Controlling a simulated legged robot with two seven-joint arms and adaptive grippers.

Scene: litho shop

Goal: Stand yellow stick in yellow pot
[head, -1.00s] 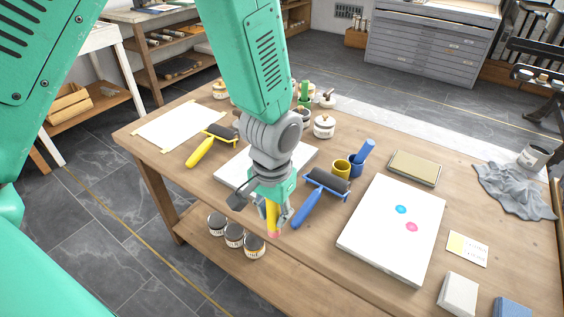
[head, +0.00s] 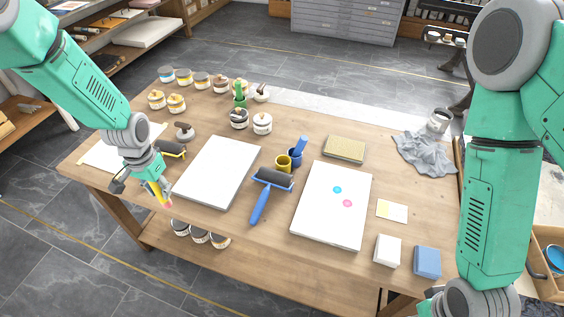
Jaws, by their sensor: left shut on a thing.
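The yellow stick (head: 158,191) is held in my left gripper (head: 160,190), which is shut on it. The stick is tilted, with its reddish lower end pointing down and right, near the table's front left edge. The yellow pot (head: 283,164) stands near the middle of the table, well to the right of my left gripper. Its dark opening shows and no stick stands in it. My right arm comes down at the right side, but its gripper is out of view.
The blue pot (head: 295,158) with a blue stick (head: 300,145) stands against the yellow pot's right side. A blue-handled roller (head: 260,205) lies in front. White slabs (head: 217,172) (head: 333,205) lie on either side. The green stick (head: 239,90) and several jars stand behind.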

